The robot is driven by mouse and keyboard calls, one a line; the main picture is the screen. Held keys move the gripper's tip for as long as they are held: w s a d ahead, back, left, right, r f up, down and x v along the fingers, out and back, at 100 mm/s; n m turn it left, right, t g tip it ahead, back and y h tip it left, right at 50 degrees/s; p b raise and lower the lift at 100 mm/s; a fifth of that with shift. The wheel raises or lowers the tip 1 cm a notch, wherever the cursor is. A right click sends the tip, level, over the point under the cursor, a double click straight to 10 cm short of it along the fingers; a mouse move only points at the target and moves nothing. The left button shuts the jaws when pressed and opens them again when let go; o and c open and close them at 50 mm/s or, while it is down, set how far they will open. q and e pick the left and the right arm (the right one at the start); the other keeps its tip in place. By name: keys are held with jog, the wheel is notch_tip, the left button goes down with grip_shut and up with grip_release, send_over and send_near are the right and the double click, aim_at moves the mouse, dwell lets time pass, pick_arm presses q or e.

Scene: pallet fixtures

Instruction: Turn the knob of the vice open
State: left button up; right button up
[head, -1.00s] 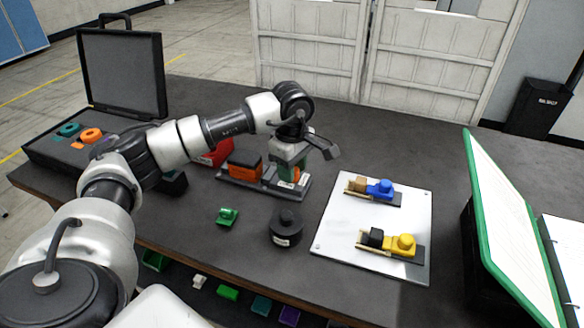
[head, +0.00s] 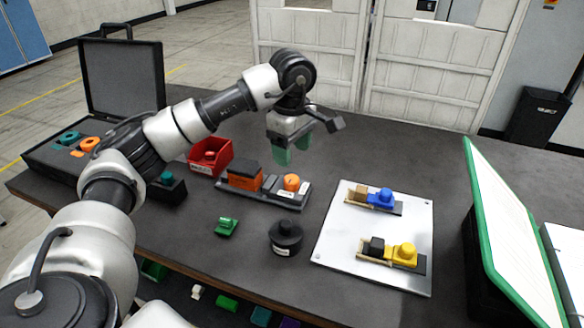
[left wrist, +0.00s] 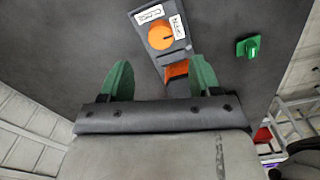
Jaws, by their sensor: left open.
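The vice (head: 268,190) is a dark base on the table with an orange block (head: 245,179) at its left and a round orange knob (head: 291,183) at its right. White labels lie beside the knob. In the left wrist view the knob (left wrist: 160,36) shows a small mark and lies beyond the fingertips. My left gripper (head: 292,153), with green fingers, hangs above and slightly behind the knob, apart from it. It is open and empty, as the left wrist view (left wrist: 160,72) also shows. My right gripper is not in view.
A red bin (head: 212,158) stands left of the vice. A green part (head: 226,227) and a black round piece (head: 285,238) lie in front. A white plate (head: 340,225) with blue and yellow knobbed fixtures lies right. An open case (head: 122,75) is at far left.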

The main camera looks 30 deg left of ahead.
pick_arm(q)
jog(key=shift+r, duration=1.55)
